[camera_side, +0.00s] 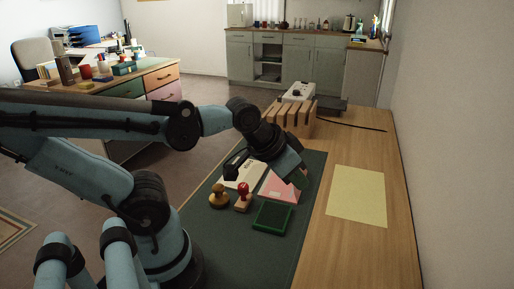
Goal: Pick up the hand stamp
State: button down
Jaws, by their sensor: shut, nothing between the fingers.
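I cannot tell which one is the hand stamp. My gripper (299,179) is shut and empty, tilted down above the pink card at the mat's far right part. It is apart from both stamps, behind and to the right of them in the picture. Its fingertips are small and partly hard to make out.
A green square pad (272,217) lies right of the red-knobbed stamp. A white printed card (243,176) and a pink card (280,188) lie behind. A yellow sheet (357,196) is on the wooden desk (345,255). A slotted wooden rack (290,121) stands farther back.

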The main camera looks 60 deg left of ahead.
jog(key=c, duration=0.7)
grip_release()
jog(key=shift+c, duration=0.2)
jog(key=n+g, duration=0.7)
jog(key=n, duration=0.5)
send_near(243, 186)
jog(key=shift+w+f, duration=0.1)
jog(key=shift+f, duration=5.3)
